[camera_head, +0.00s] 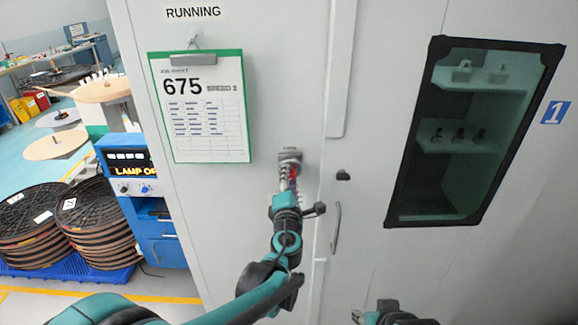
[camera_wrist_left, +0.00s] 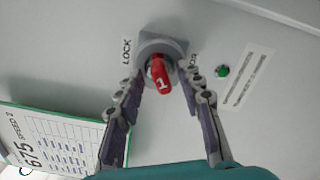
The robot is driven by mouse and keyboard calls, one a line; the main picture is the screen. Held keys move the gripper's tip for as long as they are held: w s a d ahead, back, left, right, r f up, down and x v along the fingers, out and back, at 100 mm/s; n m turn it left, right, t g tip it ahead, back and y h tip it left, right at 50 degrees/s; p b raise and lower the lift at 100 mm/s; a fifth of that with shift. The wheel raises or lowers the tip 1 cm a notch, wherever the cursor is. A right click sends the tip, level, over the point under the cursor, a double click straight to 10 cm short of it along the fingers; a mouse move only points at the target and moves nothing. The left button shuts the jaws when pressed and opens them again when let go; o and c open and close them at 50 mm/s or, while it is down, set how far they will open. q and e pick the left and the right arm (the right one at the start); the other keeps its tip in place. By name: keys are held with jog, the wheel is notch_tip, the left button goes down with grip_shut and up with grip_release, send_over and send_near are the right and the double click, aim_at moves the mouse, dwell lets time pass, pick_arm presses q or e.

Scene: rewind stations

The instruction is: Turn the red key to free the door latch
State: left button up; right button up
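The red key (camera_wrist_left: 160,77), marked 1, sits in a grey lock plate (camera_wrist_left: 174,46) labelled LOCK on the light grey cabinet. In the head view the lock plate (camera_head: 290,155) is above my left gripper (camera_head: 288,185), and a bit of the red key (camera_head: 293,171) shows past the fingers. In the left wrist view my left gripper (camera_wrist_left: 163,76) is open, its two fingers on either side of the key with gaps showing. My right gripper (camera_head: 373,312) is only partly in view at the bottom edge. The cabinet door (camera_head: 365,245) appears closed.
A door handle (camera_head: 336,228) and black knob (camera_head: 343,176) are right of the lock. A green clipboard (camera_head: 202,106) hangs left of it. A green light (camera_wrist_left: 222,71) is beside the lock. A dark window (camera_head: 470,130) is at right. Stacked reels (camera_head: 100,230) stand at left.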

pick_arm(q)
jog(key=s, duration=1.1)
jog(key=s+a+f+n+g+y+b, duration=0.25)
jog(key=a+f+n, duration=0.45)
jog(key=n, duration=0.5)
jog(key=s+a+f+n+g+y+b, duration=0.25)
jog(key=s+a+f+n+b, duration=0.2)
jog(key=a+n, duration=0.55)
jog(key=s+f+n+g+h+b, duration=0.2)
jog(key=s+f+n, duration=0.5)
jog(key=n, duration=0.6)
jog(key=s+f+n+g+h+b, duration=0.2)
jog(key=s+f+n, duration=0.5)
jog(key=n, duration=0.7)
jog(key=shift+s+a+g+h+b, duration=0.25)
jog(key=shift+g+b, duration=0.25)
jog(key=shift+g, duration=0.6)
jog(key=shift+w+d, duration=0.1)
